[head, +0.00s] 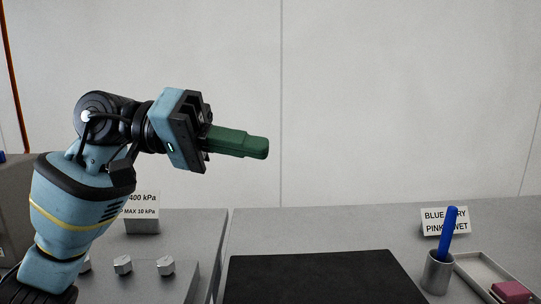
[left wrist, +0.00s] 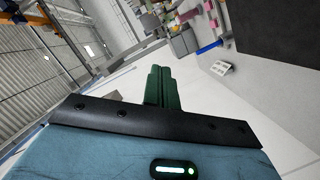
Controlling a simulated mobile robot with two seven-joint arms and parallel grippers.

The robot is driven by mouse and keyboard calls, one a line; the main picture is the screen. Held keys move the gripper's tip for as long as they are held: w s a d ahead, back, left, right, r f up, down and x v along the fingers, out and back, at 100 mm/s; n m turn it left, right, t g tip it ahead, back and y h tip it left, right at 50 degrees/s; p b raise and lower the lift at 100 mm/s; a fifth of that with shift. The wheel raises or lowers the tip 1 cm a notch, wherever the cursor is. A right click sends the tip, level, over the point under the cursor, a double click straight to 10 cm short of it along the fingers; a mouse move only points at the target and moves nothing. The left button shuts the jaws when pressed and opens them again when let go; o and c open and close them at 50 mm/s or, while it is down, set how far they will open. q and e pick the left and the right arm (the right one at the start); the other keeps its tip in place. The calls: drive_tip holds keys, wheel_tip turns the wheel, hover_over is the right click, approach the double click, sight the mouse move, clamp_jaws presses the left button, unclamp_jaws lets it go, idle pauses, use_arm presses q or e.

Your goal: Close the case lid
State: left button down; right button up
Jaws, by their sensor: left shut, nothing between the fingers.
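My left gripper (head: 262,147) is raised above the bench at the left, its green fingers together and pointing right. They hold nothing. The closed fingers also show in the left wrist view (left wrist: 159,86). No case or case lid can be made out in either view. My right gripper is in neither view.
A black mat (head: 320,280) lies on the grey bench. At right stand a cup (head: 437,272) with a blue stick (head: 447,234), a tray (head: 475,263) with a pink block (head: 511,292), and a sign (head: 432,219). Knobs (head: 123,265) and a pressure sign (head: 142,204) are at left.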

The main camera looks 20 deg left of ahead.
use_arm(q)
drive_tip(key=s+a+r, duration=0.2)
drive_tip(key=s+a, duration=0.2)
drive_tip(key=a, duration=0.2)
drive_tip(key=shift+a+b, duration=0.2)
drive_tip(key=shift+b, duration=0.15)
drive_tip(key=shift+f, duration=0.1)
